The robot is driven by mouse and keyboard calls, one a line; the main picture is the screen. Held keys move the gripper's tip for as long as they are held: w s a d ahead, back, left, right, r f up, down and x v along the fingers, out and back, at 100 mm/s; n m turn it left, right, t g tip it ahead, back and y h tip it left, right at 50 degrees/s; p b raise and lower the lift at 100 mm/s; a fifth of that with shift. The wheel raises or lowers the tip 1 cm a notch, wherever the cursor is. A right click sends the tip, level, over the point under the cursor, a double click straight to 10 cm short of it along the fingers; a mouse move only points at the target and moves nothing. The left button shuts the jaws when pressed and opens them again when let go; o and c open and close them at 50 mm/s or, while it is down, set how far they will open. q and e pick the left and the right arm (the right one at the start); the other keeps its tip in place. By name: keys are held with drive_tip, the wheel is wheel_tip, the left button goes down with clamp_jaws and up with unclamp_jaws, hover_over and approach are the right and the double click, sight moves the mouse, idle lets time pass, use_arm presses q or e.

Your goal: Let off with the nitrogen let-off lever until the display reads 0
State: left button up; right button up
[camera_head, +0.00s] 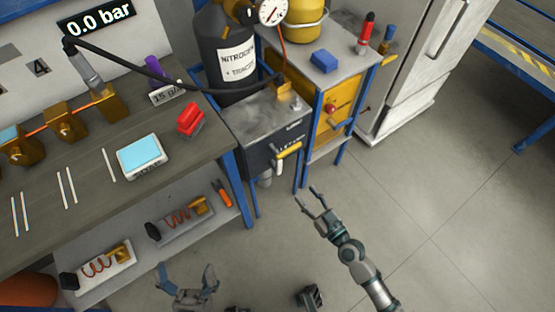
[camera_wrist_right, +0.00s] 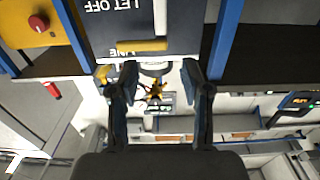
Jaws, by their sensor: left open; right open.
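The display (camera_head: 97,17) at the upper left reads 0.0 bar. A dark box (camera_head: 262,155) below the nitrogen cylinder (camera_head: 222,60) carries a yellow lever (camera_head: 289,150) on its front, with a white bar beside it. In the right wrist view the dark panel (camera_wrist_right: 112,22) shows upside-down "LET OFF" lettering, and the yellow lever (camera_wrist_right: 142,46) lies across it. My right gripper (camera_head: 312,199) is open and empty, below and to the right of the box, apart from the lever. My left gripper (camera_head: 187,282) is open and empty at the bottom, below the bench.
A bench (camera_head: 75,180) on the left holds brass fittings, a scale (camera_head: 142,157) and a red object (camera_head: 190,121). A yellow cabinet (camera_head: 334,115) on a blue frame stands right of the box, beside a white fridge (camera_head: 420,60). The floor on the right is clear.

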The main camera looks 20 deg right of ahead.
sight(280, 164)
drive_tip(key=x, duration=1.6)
drive_tip(key=shift+f, duration=0.15)
clamp_jaws()
